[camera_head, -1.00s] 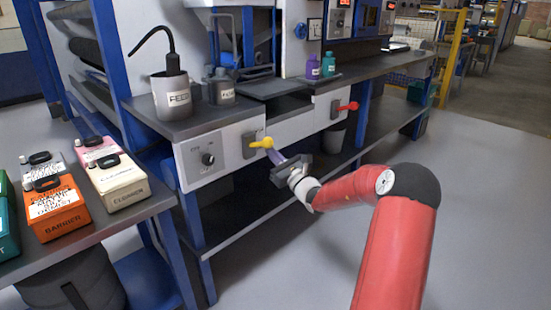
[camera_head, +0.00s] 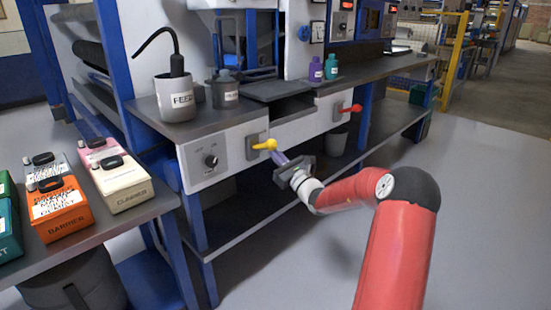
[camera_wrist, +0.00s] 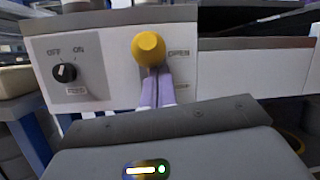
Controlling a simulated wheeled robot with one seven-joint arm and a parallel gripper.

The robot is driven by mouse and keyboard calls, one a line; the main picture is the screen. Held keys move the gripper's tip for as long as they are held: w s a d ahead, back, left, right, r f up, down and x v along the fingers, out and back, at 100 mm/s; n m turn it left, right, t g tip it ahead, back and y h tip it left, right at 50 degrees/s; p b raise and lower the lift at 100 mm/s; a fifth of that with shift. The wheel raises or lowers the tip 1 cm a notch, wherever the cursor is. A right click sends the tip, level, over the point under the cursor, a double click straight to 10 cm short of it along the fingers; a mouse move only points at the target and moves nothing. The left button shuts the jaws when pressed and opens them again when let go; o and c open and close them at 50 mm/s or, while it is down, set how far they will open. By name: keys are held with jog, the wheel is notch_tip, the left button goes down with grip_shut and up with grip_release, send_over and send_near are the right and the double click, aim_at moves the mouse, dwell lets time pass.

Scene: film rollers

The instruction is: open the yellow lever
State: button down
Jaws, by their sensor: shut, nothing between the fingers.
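The yellow lever (camera_head: 265,144) sits on a grey plate on the front panel of the machine bench. It also shows in the wrist view (camera_wrist: 148,47), its round knob toward the camera, with the printed word OPEN to its right. My gripper (camera_head: 277,157) is shut, with purple fingers pointing up at the lever from just below and in front. In the wrist view the fingertips (camera_wrist: 157,75) are right under the knob and nothing shows between them. I cannot tell whether they touch the lever.
A black OFF/ON knob (camera_wrist: 65,72) is left of the lever. A red lever (camera_head: 350,108) is further right on the panel. A FEED pot (camera_head: 174,98) stands on the bench. Boxes, one orange (camera_head: 58,208), lie on a table at left. The floor at right is clear.

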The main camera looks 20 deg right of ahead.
jog(key=r+b+v, duration=0.1)
jog(key=v, duration=0.8)
jog(key=shift+s+d, duration=0.4)
jog(key=shift+d, duration=0.1)
jog(key=s+a+n+g+y, duration=0.25)
jog(key=a+n+g, duration=0.3)
jog(key=a, duration=0.45)
jog(key=s+a+n+g+y, duration=0.2)
jog(key=a+n+g+y, duration=0.3)
jog(key=a, duration=0.5)
jog(key=s+a+f+n+g+h, duration=0.1)
jog(key=s+a+n+g+h, duration=0.4)
jog(key=s+a+n, duration=0.6)
jog(key=s+d+n+h, duration=0.3)
jog(key=s+n+h, duration=0.1)
jog(key=s, duration=0.5)
jog(key=s+d+r+n+h, duration=0.1)
jog(key=s+d+n+h, duration=0.3)
jog(key=s, duration=0.5)
jog(key=shift+n, duration=0.65)
